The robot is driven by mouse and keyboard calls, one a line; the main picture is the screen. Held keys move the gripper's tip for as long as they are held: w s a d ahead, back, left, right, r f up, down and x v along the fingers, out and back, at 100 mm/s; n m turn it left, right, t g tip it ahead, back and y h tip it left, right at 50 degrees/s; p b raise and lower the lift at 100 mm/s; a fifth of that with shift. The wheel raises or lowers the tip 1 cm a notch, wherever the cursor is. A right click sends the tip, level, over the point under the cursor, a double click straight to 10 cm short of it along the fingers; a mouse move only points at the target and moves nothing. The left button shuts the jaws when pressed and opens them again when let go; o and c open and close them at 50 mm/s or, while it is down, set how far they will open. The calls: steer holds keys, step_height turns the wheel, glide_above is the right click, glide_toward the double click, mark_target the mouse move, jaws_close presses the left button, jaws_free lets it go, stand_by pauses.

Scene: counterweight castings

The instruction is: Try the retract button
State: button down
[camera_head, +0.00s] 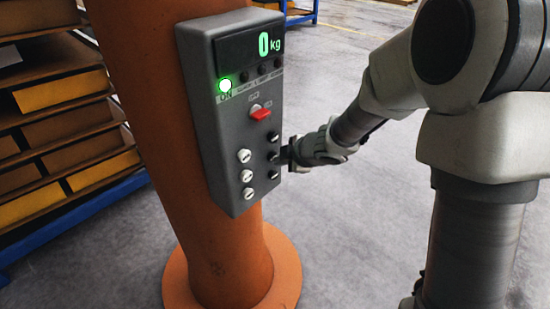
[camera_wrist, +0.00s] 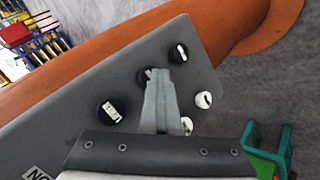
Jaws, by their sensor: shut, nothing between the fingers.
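A grey control box (camera_head: 228,150) is on an orange column. Its right row has three black buttons: upper (camera_head: 273,139), middle (camera_head: 273,156) and lower (camera_head: 273,174). White buttons (camera_head: 245,175) form the left row. I cannot read which one is retract. My gripper (camera_head: 287,155) is at the box's right edge, level with the middle black button. In the wrist view my gripper (camera_wrist: 162,75) is shut and empty; its tips partly cover the middle black button (camera_wrist: 147,75). The upper (camera_wrist: 108,112) and lower (camera_wrist: 178,53) black buttons show beside it. I cannot tell whether the tips touch.
The box's display (camera_head: 268,44) reads 0 kg in green, and a green lamp (camera_head: 225,85) is lit. A red switch (camera_head: 261,113) sits above the buttons. The orange column (camera_head: 225,270) stands on a round base. A rack of boxes (camera_head: 65,125) is at left.

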steer(key=shift+s, duration=0.1)
stand_by(0.7)
steer(key=shift+s+d, duration=0.45)
steer(key=shift+d, duration=0.2)
steer(key=s+d, duration=0.1)
steer(key=d, duration=0.1)
steer(key=s+d, duration=0.2)
stand_by(0.4)
